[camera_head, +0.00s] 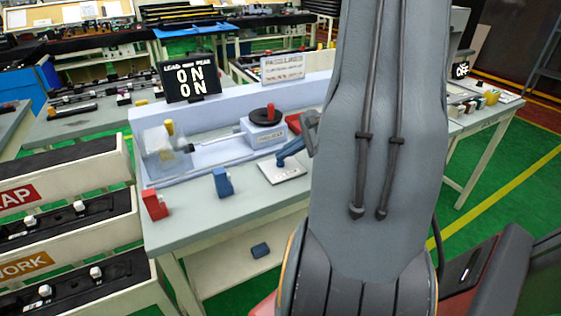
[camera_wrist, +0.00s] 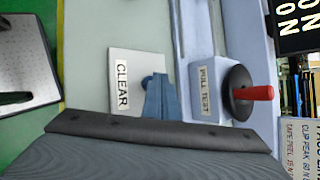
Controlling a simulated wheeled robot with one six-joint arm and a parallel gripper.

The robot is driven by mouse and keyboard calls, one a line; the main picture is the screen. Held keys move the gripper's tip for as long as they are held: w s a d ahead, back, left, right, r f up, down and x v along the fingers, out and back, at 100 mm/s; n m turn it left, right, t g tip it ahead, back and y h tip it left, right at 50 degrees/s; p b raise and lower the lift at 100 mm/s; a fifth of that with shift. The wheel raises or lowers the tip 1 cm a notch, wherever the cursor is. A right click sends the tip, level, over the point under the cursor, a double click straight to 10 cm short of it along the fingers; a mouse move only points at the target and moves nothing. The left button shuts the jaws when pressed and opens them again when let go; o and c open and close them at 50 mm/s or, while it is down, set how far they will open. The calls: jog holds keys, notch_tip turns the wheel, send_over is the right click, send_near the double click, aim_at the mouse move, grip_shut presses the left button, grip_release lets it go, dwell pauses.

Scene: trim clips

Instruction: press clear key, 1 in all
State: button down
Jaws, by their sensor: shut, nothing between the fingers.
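A white plate marked CLEAR (camera_wrist: 123,85) lies flat on the bench in the wrist view; it also shows in the head view (camera_head: 291,177). A small round dark-blue key (camera_wrist: 147,81) is on the plate, partly hidden by my fingers. My gripper (camera_wrist: 157,80) has slim blue fingers, shut and empty, with their tips over the plate right beside the key. I cannot tell whether the tips touch the key.
A block marked PULL TEST (camera_wrist: 201,90) with a black disc and red handle (camera_wrist: 252,92) stands beside the plate. A display (camera_head: 190,84) reads 0N twice. A red block (camera_head: 155,203) and a blue block (camera_head: 222,182) stand near the bench front. The bench between them and the plate is clear.

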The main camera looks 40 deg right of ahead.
aim_at(284, 162)
jog(key=shift+r, duration=0.55)
jog(key=shift+r+p, duration=0.15)
jog(key=shift+p, duration=0.2)
notch_tip(284, 162, up, 5)
jog(key=p, duration=0.3)
dwell(0.5)
